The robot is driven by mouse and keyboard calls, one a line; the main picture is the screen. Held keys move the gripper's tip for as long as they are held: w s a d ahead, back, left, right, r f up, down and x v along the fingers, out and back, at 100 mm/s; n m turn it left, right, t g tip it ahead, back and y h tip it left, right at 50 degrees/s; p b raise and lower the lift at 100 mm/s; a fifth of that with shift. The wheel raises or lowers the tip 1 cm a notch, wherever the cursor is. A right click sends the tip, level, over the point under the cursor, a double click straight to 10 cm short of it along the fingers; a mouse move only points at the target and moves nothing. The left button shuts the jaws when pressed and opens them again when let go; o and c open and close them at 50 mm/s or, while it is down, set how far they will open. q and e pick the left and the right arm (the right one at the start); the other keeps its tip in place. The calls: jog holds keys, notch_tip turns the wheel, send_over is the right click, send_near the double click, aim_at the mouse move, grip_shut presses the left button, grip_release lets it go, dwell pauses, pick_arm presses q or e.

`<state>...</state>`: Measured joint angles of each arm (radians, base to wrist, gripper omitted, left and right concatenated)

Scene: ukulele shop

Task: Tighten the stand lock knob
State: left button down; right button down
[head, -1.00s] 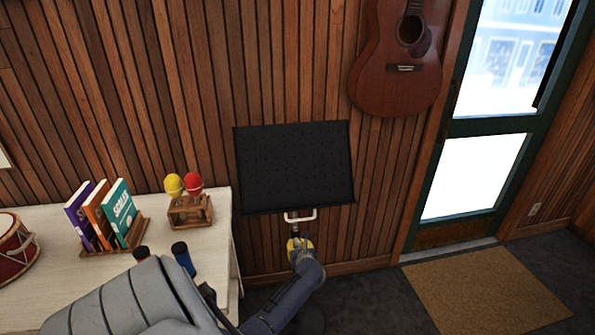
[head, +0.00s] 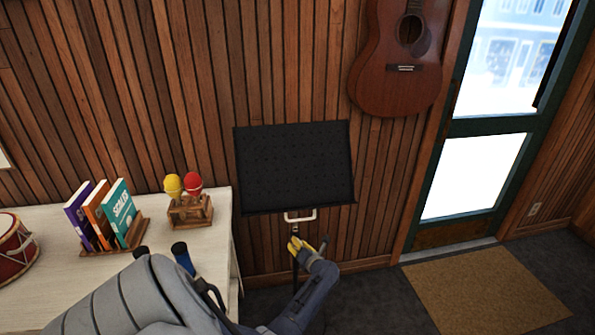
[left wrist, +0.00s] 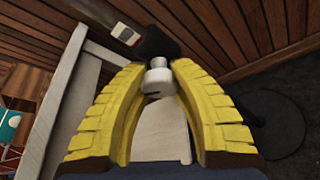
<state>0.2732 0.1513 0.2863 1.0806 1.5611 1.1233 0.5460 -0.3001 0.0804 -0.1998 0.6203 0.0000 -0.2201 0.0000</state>
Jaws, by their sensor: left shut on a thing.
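The music stand has a black desk (head: 295,168) in front of the wood-slat wall, with a pale bracket (head: 300,217) under it. My left gripper (head: 297,243) is below the bracket at the stand's post, its yellow fingers pointing up and left. In the left wrist view, the yellow fingers (left wrist: 165,85) are shut on a pale grey knob (left wrist: 158,82) at their tips. A dark, rounded part of the stand (left wrist: 158,45) lies behind the knob. My right gripper is not in view.
A white table (head: 60,285) stands at the left, holding books (head: 105,215), maracas (head: 183,186) and a drum (head: 14,248). A guitar (head: 400,62) hangs above right. A mat (head: 487,290) lies on the floor by the door.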

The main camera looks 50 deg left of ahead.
pick_arm(q)
jog(key=m, duration=0.1)
jog(key=m+g+y, duration=0.1)
jog(key=m, duration=0.1)
jog(key=f+m, duration=0.1)
jog(key=shift+s+d+g+y, duration=0.2)
jog(key=shift+s+g+y, duration=0.1)
jog(key=shift+y, duration=0.1)
jog(key=m+y, duration=0.1)
jog(key=m, duration=0.1)
jog(key=m+y, duration=0.1)
jog(key=m, duration=0.2)
jog(key=shift+a+r, duration=0.1)
jog(key=shift+r, duration=0.05)
dwell(0.4)
jog(key=c, duration=1.3)
grip_release()
jog(key=shift+s+r, duration=0.1)
jog(key=shift+c, duration=0.2)
jog(key=o, duration=0.4)
jog(key=shift+a+r, duration=0.1)
jog(key=shift+w+r, duration=0.1)
jog(key=shift+w, duration=0.1)
jog(key=s+d, duration=0.1)
jog(key=d, duration=1.1)
jog(key=shift+s+f, duration=0.3)
